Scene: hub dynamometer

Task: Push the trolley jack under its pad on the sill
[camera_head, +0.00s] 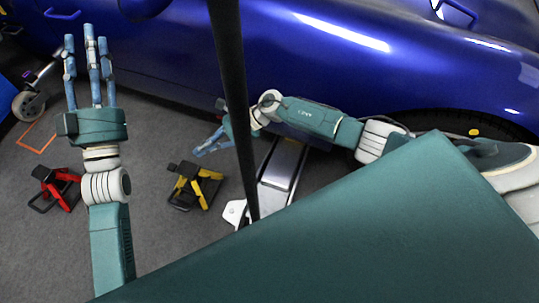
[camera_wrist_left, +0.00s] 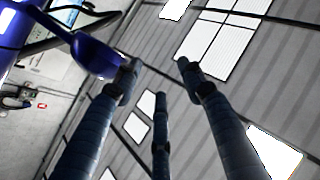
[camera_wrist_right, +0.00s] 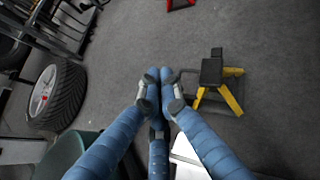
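The trolley jack (camera_head: 282,172) is silver and white, on the floor beside the blue car (camera_head: 330,60). Its far end reaches toward the car's lower edge, partly hidden by my right arm. A black bar (camera_head: 232,80) rises from near its close end; it looks like the jack's handle. The pad on the sill is not visible. My right gripper (camera_head: 208,146) is left of the bar, off the jack; its fingertips meet in the right wrist view (camera_wrist_right: 157,92) with nothing seen between. My left gripper (camera_head: 87,46) is open and empty, fingers spread, also in the left wrist view (camera_wrist_left: 160,85).
A yellow jack stand (camera_head: 195,186) stands left of the jack, and a red one (camera_head: 55,188) is further left. A caster wheel (camera_head: 30,104) is at the far left. Grey floor between the stands is clear.

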